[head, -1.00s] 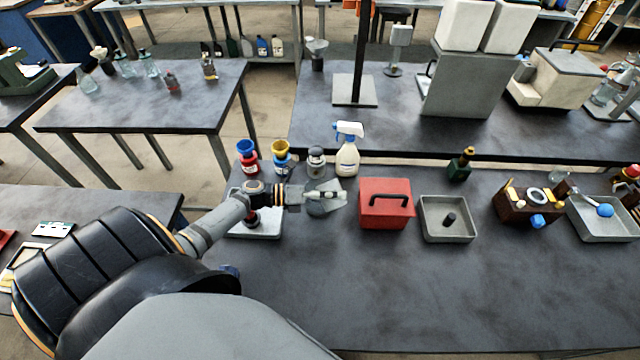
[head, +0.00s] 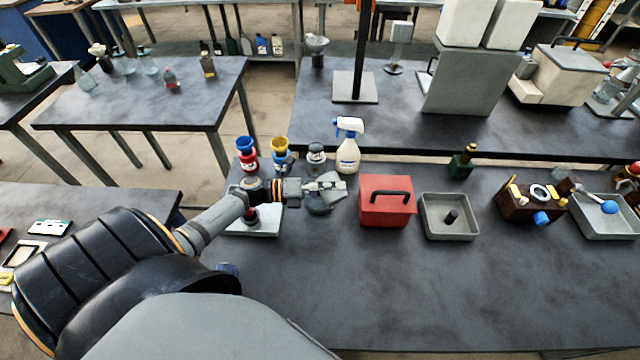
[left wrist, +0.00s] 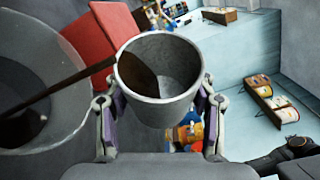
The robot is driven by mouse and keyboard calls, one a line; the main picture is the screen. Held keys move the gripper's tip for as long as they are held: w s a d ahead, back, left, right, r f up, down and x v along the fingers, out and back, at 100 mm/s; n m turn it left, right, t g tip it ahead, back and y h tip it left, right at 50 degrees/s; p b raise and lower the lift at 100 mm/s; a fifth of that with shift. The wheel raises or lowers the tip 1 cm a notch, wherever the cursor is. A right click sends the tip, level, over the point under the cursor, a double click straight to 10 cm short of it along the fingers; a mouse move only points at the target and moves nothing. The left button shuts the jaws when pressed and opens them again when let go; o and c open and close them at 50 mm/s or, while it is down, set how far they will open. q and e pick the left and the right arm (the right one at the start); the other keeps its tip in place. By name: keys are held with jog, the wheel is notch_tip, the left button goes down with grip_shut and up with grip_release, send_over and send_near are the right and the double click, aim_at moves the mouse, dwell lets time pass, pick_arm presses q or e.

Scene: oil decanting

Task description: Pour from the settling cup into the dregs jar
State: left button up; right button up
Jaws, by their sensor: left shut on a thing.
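My left gripper (head: 325,188) is shut on the grey settling cup (left wrist: 160,100), which sits between its fingers in the left wrist view. A dark brown band runs from inside the cup over its left rim, thinning as it goes left. It reaches a wide, see-through round vessel (left wrist: 70,120), probably the dregs jar, with a dark patch inside. The cup and vessel appear apart. In the head view the gripper hangs over a dark round shape (head: 318,206) left of the red box; the fingers partly hide it, and I cannot tell which vessel it is. My right gripper is not seen.
The red box (head: 386,205) with a black handle stands just right of the gripper. A grey tray (head: 449,228) is beyond it. A spray bottle (head: 348,155) and small bottles (head: 247,160) stand behind. The front of the table is clear.

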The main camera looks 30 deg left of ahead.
pick_arm(q)
jog(key=shift+r+n, duration=0.15)
jog(key=shift+n, duration=0.15)
jog(key=shift+w+a+r+n+t, duration=0.25)
jog(key=shift+a+n+t, duration=0.05)
jog(key=shift+a+n, duration=0.2)
dwell(0.4)
jog(key=shift+w+a+r+n, duration=0.15)
jog(key=shift+n, duration=0.15)
jog(key=shift+a+n+h, duration=0.1)
jog(key=shift+n+h, duration=0.2)
jog(key=shift+w+a+f+n+t, duration=0.1)
jog(key=shift+f+n+t, duration=0.2)
jog(key=shift+f+n, duration=0.25)
